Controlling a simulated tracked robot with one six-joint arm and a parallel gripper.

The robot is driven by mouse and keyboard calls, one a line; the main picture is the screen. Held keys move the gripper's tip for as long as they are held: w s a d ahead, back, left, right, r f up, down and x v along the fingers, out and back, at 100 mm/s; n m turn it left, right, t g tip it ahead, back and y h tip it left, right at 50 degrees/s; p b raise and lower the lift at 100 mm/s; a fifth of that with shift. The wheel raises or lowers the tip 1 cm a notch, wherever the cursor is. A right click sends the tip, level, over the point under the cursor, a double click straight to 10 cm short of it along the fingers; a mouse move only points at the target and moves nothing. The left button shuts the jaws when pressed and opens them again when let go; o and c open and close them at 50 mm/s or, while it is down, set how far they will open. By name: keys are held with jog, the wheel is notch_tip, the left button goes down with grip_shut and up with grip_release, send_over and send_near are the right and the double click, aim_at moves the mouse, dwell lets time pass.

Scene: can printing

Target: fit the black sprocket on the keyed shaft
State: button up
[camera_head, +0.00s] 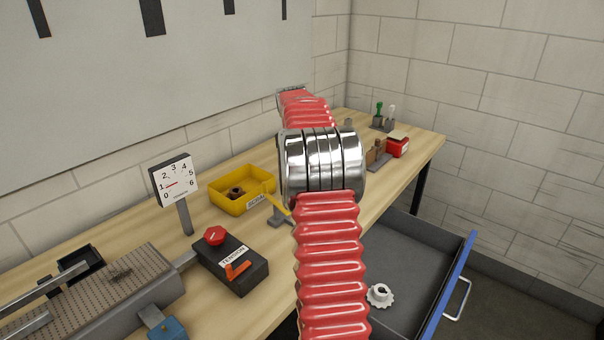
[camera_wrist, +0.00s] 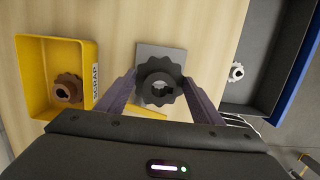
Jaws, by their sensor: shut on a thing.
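The black sprocket (camera_wrist: 158,68) is a dark toothed ring with a keyed bore, seen in the wrist view. My gripper (camera_wrist: 160,84) is shut on it, with one finger on each side. Behind the sprocket is a grey square plate (camera_wrist: 150,50) on the wooden bench. In the head view part of a grey base (camera_head: 280,219) shows left of my arm. The keyed shaft cannot be made out clearly. I cannot tell whether the sprocket is around it or apart from it. My arm hides the gripper and sprocket in the head view.
A yellow scrap bin (camera_head: 216,202) holds a brown sprocket (camera_wrist: 68,88). An open grey drawer (camera_head: 415,262) with a blue front holds a white sprocket (camera_head: 380,296). A tension box (camera_head: 243,277) and a dial (camera_head: 174,181) stand left. A red box (camera_head: 397,148) stands at the far end.

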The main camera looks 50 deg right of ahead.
jog(key=shift+f, duration=1.65)
jog(key=shift+f, duration=2.5)
dwell(1.2)
jog(key=o, duration=1.2)
jog(key=shift+r, duration=0.1)
jog(key=r, duration=0.4)
jog(key=a+r, duration=0.1)
jog(key=r, duration=0.4)
jog(key=a+r, duration=0.1)
jog(key=r, duration=0.3)
jog(key=shift+s+r, duration=0.1)
jog(key=shift+r, duration=0.1)
